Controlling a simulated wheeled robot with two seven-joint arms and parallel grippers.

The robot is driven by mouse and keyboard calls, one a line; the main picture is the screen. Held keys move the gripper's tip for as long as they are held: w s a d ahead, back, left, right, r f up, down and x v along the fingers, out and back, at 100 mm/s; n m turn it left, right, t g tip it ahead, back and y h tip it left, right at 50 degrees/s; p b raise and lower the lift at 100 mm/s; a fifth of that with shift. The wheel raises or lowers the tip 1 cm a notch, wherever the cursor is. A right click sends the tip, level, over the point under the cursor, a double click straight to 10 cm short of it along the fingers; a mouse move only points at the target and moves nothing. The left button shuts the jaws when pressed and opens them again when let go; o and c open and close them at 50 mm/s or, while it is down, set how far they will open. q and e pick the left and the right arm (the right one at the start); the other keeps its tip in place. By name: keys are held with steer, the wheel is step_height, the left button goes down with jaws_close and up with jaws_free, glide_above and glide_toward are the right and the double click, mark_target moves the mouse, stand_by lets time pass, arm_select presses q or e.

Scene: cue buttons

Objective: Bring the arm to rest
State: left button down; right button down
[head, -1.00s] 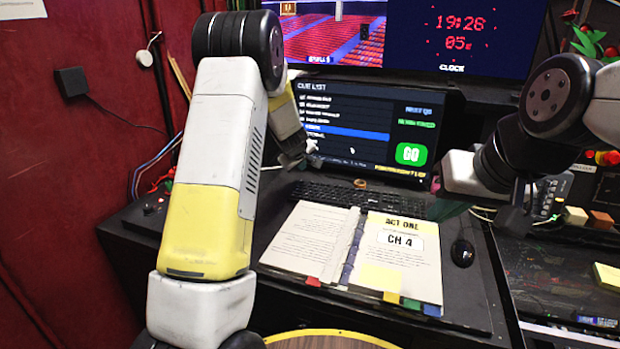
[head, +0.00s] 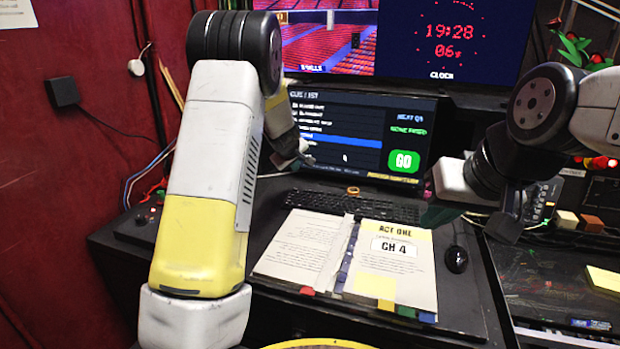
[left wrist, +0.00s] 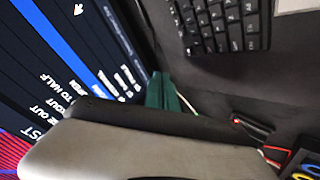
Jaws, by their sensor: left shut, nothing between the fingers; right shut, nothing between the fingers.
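The cue monitor (head: 350,135) shows a cue list with one blue highlighted line and a green GO button (head: 403,161). My left gripper (head: 303,161) is shut and empty, in front of the monitor's lower left part. My left arm covers much of the desk's left side. In the left wrist view a green piece (left wrist: 165,97) shows beside a large grey-white part, with the tilted screen (left wrist: 75,60) behind. My right gripper (head: 438,213) is shut and empty, dark and small near the keyboard's right end. It is partly hidden by my right arm.
An open script binder (head: 345,262) lies on the dark desk, with the keyboard (head: 370,205) behind it and a mouse (head: 456,260) to its right. A roll of tape (head: 352,190) sits by the monitor. A control surface (head: 550,280) stands at right. Red wall at left.

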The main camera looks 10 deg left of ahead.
arm_select(q)
steer(key=s+d+r+m+g+h, duration=0.1)
steer(key=s+d+r+m+h, duration=0.15)
steer(key=s+r, duration=0.65)
steer(key=s+d+r+m+h, duration=0.1)
steer(key=s+r+m, duration=0.35)
steer(key=s, duration=0.85)
steer(key=s+a+m+g+y, duration=0.1)
steer(key=s+m+g, duration=0.1)
steer(key=s, duration=2.1)
steer(key=shift+s+a+m, duration=0.2)
steer(key=shift+a+m, duration=0.1)
steer(key=shift+a, duration=0.1)
steer(key=shift+r, duration=0.1)
